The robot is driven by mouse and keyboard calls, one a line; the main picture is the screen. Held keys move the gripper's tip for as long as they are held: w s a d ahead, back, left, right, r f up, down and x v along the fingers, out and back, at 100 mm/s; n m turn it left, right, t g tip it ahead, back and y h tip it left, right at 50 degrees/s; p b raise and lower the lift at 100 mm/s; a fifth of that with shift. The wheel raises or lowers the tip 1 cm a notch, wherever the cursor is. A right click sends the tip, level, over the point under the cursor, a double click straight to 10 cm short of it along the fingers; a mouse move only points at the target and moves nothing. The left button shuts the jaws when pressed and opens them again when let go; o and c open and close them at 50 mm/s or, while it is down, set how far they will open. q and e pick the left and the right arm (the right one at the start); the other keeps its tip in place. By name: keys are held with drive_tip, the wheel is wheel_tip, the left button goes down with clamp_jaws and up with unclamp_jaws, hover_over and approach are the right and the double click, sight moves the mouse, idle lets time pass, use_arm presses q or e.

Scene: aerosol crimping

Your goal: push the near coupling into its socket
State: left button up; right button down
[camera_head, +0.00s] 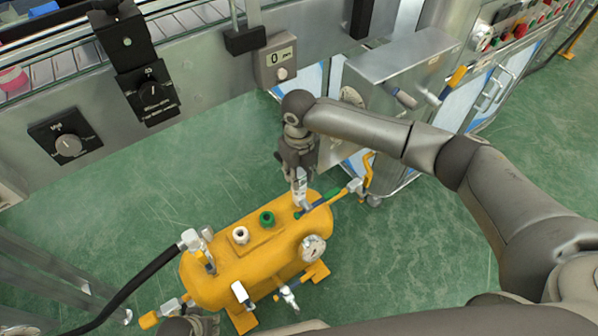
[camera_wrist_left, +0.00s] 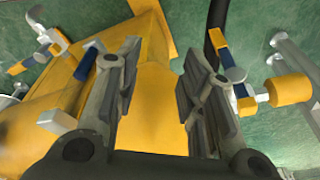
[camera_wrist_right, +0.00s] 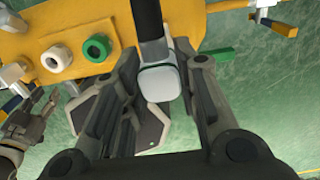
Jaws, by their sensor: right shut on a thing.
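A yellow tank (camera_head: 245,265) lies on the green floor and carries a white ring socket (camera_head: 240,235) and a green ring socket (camera_head: 267,218) on top. Both rings show at the upper left in the right wrist view, the green one (camera_wrist_right: 97,48) nearer my gripper. My right gripper (camera_head: 300,195) is shut on a light grey coupling (camera_wrist_right: 160,82) with a black stem, right of the green ring. Whether that coupling touches the tank is unclear. My left gripper (camera_wrist_left: 162,55) is open and empty over yellow metal, low in the head view. Which socket takes the coupling cannot be told.
A gauge (camera_head: 312,248) and several blue-handled valves stick out from the tank. A black hose (camera_head: 135,283) meets a silver fitting (camera_head: 190,240) at its left end. A machine panel with knobs stands behind. A steel cabinet (camera_head: 420,60) stands at the back right.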

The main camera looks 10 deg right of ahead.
use_arm(q)
drive_tip(key=shift+s+d, duration=0.1)
idle(0.5)
drive_tip(key=shift+f, duration=0.1)
drive_tip(key=shift+s+f+p, duration=0.2)
drive_tip(key=shift+s+f, duration=0.1)
drive_tip(key=shift+f, duration=0.25)
drive_tip(key=shift+s+f+p, duration=0.15)
drive_tip(key=shift+s+f, duration=0.15)
drive_tip(key=shift+f, duration=0.2)
drive_tip(key=shift+w, duration=0.1)
use_arm(e)
drive_tip(key=shift+f, duration=0.1)
drive_tip(key=c, duration=1.3)
unclamp_jaws()
use_arm(q)
drive_tip(key=shift+w+r, duration=0.1)
drive_tip(key=shift+r, duration=0.1)
use_arm(e)
drive_tip(key=shift+o, duration=1.3)
